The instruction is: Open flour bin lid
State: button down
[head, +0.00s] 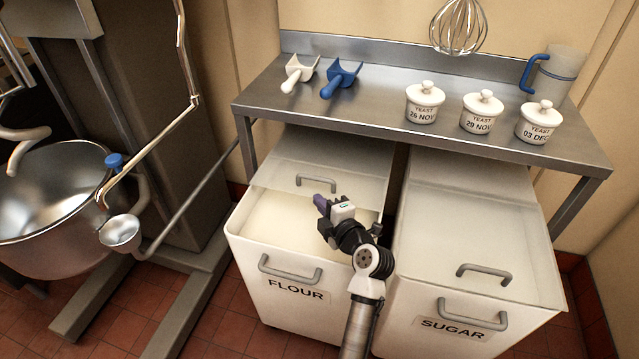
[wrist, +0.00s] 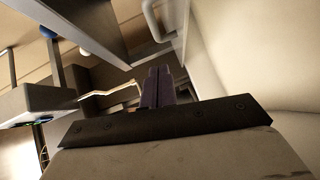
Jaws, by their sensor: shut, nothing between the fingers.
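The white flour bin (head: 330,300), labelled FLOUR, stands under the left part of the steel shelf. Its lid (head: 350,165) lies pushed back toward the shelf, and pale flour (head: 285,222) shows in the open front part. The lid's grey handle (head: 316,181) faces me; it appears to show in the wrist view (wrist: 152,20). My gripper (head: 320,203) is over the open part, just in front of the handle. Its purple fingers (wrist: 158,86) are shut with nothing between them and look apart from the handle.
The sugar bin (head: 455,325) stands right of the flour bin, its lid handle (head: 485,270) near the front. The steel shelf (head: 380,110) overhangs both bins, holding scoops (head: 340,78), yeast jars (head: 424,103) and a jug (head: 557,75). A mixer bowl (head: 50,210) stands left.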

jog(key=w, duration=0.2)
jog(key=w+f+p, duration=0.1)
jog(key=w, duration=0.1)
jog(key=w+p, duration=0.1)
jog(key=w, duration=0.2)
jog(key=shift+a+f, duration=0.15)
jog(key=shift+a, duration=0.05)
